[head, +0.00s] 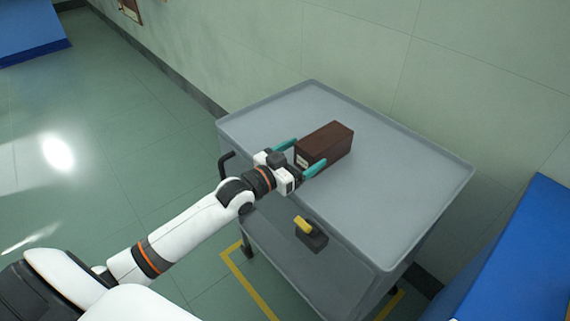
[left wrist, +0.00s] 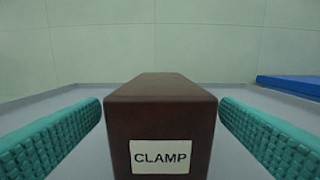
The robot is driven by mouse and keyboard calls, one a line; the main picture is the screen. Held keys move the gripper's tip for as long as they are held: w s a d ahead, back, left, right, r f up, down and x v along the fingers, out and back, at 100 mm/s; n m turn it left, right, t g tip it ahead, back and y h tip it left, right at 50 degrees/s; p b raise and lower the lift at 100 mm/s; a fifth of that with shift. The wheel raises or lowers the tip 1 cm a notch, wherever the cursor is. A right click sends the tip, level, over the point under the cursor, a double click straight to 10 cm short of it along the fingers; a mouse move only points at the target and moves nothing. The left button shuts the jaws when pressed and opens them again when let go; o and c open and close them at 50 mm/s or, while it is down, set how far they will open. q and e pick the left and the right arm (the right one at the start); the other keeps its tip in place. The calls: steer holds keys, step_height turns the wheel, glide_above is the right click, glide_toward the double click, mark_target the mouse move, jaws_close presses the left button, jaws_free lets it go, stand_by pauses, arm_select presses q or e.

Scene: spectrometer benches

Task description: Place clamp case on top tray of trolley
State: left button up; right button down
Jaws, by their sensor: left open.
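The clamp case is a dark brown box (head: 328,143) resting on the top tray (head: 400,190) of the grey trolley in the head view. In the left wrist view the case (left wrist: 160,112) shows its white label reading CLAMP, facing the camera. My left gripper (head: 301,157) is open, with its teal fingers on either side of the near end of the case. In the left wrist view a gap shows between each finger and the case. My right gripper is not in view.
A yellow and black object (head: 311,234) sits on the trolley's lower shelf (head: 285,250). A black handle (head: 226,165) sticks out at the trolley's left. A wall stands behind the trolley. A blue surface (head: 520,255) is at the right. The tray around the case is clear.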

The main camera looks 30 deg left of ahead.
arm_select(q)
steer(key=v, duration=0.6)
steer(key=shift+s, duration=0.3)
